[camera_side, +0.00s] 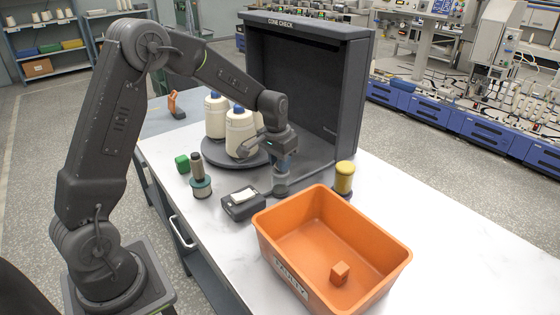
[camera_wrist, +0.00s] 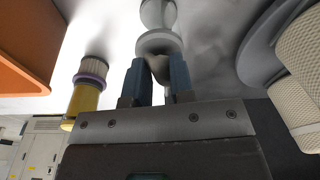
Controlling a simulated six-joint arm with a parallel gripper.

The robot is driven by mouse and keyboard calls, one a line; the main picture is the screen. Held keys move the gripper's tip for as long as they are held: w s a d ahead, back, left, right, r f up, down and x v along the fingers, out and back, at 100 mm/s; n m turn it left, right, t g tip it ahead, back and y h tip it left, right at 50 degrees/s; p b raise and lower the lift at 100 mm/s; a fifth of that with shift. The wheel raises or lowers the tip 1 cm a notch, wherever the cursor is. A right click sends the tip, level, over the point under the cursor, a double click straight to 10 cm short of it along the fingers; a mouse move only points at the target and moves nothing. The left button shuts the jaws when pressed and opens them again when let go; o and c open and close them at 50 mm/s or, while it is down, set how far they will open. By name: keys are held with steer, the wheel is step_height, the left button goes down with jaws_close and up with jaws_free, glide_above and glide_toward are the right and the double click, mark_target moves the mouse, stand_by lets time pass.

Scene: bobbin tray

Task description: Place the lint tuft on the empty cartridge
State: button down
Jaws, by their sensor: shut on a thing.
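My gripper (camera_side: 284,162) is low over the table, in front of the round dark turntable. In the wrist view its two blue fingers (camera_wrist: 157,80) are shut on a small grey-beige lint tuft (camera_wrist: 160,68). The empty cartridge (camera_side: 281,184), a grey stand-like piece, is upright directly below the fingers. In the wrist view its pale flange (camera_wrist: 158,42) lies just beyond the fingertips, very close to the tuft. I cannot tell whether the tuft touches it. The tuft is hidden by the fingers in the side view.
A yellow-topped cartridge (camera_side: 344,178) stands to the right, and a teal-ringed one (camera_side: 201,184) to the left. A dark box with a white top (camera_side: 243,202) and an orange bin (camera_side: 262,222) are in front. Cream cones (camera_side: 240,132) stand on the turntable (camera_side: 218,151) behind.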

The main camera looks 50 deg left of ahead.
mark_target(276, 163)
steer(key=c, duration=1)
jaws_free()
steer(key=shift+f, duration=0.1)
steer(key=shift+o, duration=0.2)
steer(key=s+d+r+t, duration=0.1)
steer(key=s+d+r, duration=0.15)
steer(key=r, duration=0.55)
steer(key=s+d+r, duration=0.1)
steer(key=s+r, duration=0.3)
steer(key=r, duration=0.4)
steer(key=s+d+t, duration=0.1)
steer(key=s+d, duration=0.1)
steer(key=s, duration=0.4)
steer(key=s+d+m+t, duration=0.1)
steer(key=s+d, duration=0.2)
steer(key=s, duration=0.4)
steer(key=s+d+t, duration=0.1)
steer(key=s+d, duration=0.2)
steer(key=s, duration=0.3)
steer(key=shift+s+d, duration=0.2)
steer(key=shift+s, duration=0.1)
steer(key=shift+f, duration=0.1)
